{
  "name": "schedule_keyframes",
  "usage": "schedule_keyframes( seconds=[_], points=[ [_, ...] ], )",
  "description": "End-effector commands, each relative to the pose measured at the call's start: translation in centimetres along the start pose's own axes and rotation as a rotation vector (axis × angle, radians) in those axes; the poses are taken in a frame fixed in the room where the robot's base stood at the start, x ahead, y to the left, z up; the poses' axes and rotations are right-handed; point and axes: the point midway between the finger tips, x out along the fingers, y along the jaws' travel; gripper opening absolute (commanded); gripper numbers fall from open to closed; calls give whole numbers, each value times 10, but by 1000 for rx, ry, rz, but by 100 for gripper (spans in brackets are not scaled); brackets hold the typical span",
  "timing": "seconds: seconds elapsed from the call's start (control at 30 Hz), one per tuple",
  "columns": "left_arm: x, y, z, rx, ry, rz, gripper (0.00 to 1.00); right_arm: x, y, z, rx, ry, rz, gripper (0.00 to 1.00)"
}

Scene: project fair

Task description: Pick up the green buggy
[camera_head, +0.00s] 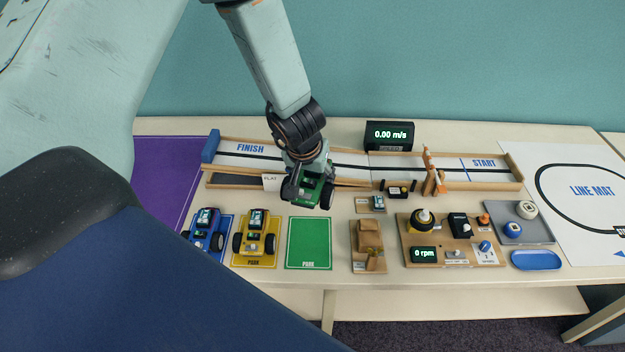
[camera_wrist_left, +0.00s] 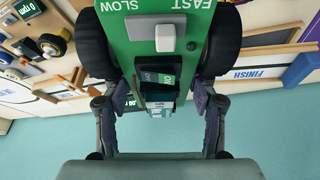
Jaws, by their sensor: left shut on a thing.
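The green buggy (camera_head: 312,192) with black wheels is in my left gripper (camera_head: 306,172), in the head view above the table between the track and the green park mat (camera_head: 308,243). The left wrist view shows the buggy's green top (camera_wrist_left: 140,45) close up, with a grey switch marked FAST and SLOW. The fingers of my left gripper (camera_wrist_left: 160,110) are shut on the buggy from both sides. The green park mat is bare. My right gripper is not in view.
Blue (camera_head: 207,231) and yellow (camera_head: 255,234) buggies stand on mats left of the green mat. The wooden track (camera_head: 345,160) runs behind. A wooden stand (camera_head: 368,240) and a motor board (camera_head: 440,250) with an rpm display are to the right. A blue tray (camera_head: 536,260) lies further right.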

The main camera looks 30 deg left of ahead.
Motion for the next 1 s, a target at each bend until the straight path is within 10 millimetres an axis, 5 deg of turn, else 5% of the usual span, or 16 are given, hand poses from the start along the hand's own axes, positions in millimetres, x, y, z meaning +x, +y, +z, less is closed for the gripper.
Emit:
schedule_keyframes(
  seconds=[0.1, 0.4, 0.8, 1.0],
  points=[
    [-27, 0, -12, -1, 2, 1, 36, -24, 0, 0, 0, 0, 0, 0],
    [-61, 0, -26, -1, 2, 0, 36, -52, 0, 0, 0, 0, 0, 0],
    [-70, 0, -29, 1, 1, 1, 36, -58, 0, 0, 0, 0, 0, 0],
    [-60, 9, -20, 66, -4, 29, 36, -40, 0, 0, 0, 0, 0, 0]
  ],
)
